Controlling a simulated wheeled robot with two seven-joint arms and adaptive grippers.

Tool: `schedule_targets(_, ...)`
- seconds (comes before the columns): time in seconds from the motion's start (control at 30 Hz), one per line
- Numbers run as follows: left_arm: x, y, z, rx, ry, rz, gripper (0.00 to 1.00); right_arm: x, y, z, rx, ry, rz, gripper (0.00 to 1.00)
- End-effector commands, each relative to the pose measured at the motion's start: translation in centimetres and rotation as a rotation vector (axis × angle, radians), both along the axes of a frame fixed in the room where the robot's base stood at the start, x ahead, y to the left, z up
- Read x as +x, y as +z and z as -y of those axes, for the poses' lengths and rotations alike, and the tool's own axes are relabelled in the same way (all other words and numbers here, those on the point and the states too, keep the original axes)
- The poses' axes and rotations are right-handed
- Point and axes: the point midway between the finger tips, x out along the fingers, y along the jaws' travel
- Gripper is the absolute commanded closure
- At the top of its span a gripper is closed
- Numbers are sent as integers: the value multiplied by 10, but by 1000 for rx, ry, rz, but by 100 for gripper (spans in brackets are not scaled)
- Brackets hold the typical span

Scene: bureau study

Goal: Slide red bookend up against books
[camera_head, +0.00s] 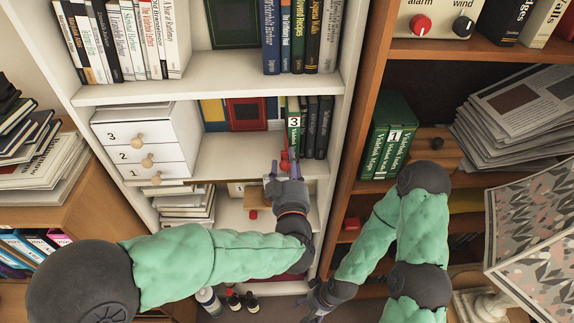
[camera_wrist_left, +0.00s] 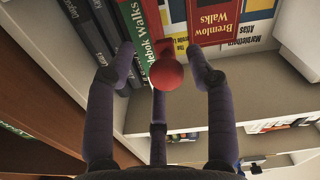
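The red bookend (camera_head: 286,161) stands at the front of the middle white shelf, partly hidden by my left gripper (camera_head: 283,173). Whether the bookend touches the books cannot be told. My right gripper (camera_head: 322,298) is low, in front of the shelves; its fingers are unclear.
A white drawer unit (camera_head: 140,155) stands left on the same shelf, with bare shelf (camera_head: 235,160) between it and my left gripper. The white shelf's right side panel (camera_head: 347,110) is close to the dark books. A brown bookcase (camera_head: 372,75) stands to the right.

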Motion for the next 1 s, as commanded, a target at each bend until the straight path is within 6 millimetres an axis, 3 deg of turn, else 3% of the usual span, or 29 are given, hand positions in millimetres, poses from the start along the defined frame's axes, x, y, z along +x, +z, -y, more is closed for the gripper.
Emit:
schedule_targets(0.27,-9,-1,0,2,-2,-3,46,0,0,0,0,0,0,31)
schedule_targets(0.7,-89,0,-2,0,-5,0,46,0,0,0,0,0,0,31)
schedule_targets(1.0,-117,-1,-4,0,-1,0,46,0,0,0,0,0,0,31)
